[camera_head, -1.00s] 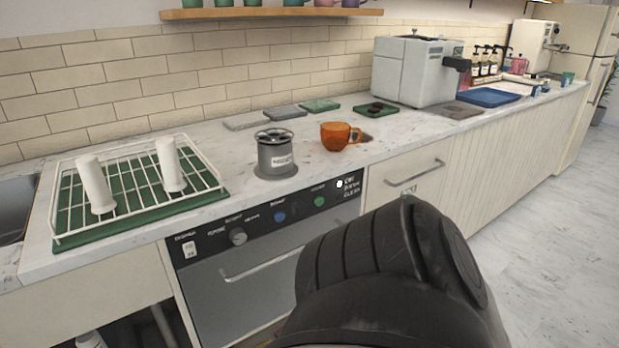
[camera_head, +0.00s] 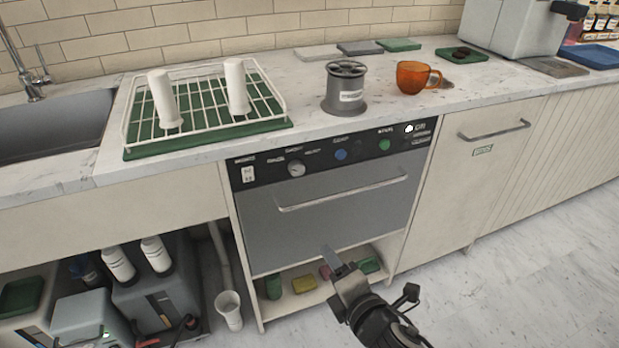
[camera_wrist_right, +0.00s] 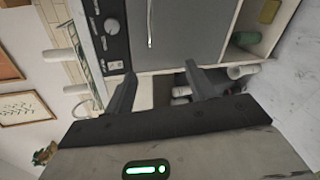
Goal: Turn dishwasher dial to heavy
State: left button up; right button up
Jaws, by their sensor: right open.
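The dishwasher (camera_head: 335,215) is built in under the counter, with a grey door and a black control panel along its top. Its round silver dial (camera_head: 296,169) is at the panel's left part; labels around it are too small to read surely. The dial also shows in the right wrist view (camera_wrist_right: 112,26), turned sideways, at the upper left. My right gripper (camera_head: 341,272) is in front of the dishwasher's lower part, below and right of the dial and apart from it. In the wrist view its two fingers (camera_wrist_right: 160,78) are spread and empty. My left gripper is out of view.
A bar handle (camera_head: 342,194) sticks out from the door below the panel. A dish rack (camera_head: 205,125), a grey canister (camera_head: 346,92) and an orange cup (camera_head: 413,78) stand on the counter above. The open shelf below holds sponges (camera_head: 304,284). The floor at right is clear.

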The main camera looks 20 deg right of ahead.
jog(key=w+r+n+t, duration=0.3)
jog(key=w+r+n, duration=0.25)
jog(key=n, duration=0.95)
jog(key=b, duration=0.2)
send_near(299, 172)
jog(key=shift+n, duration=0.3)
jog(key=w, duration=0.8)
jog(key=shift+w+a, duration=0.25)
jog(key=shift+a, duration=0.1)
jog(key=shift+f, duration=0.1)
jog(key=c, duration=1)
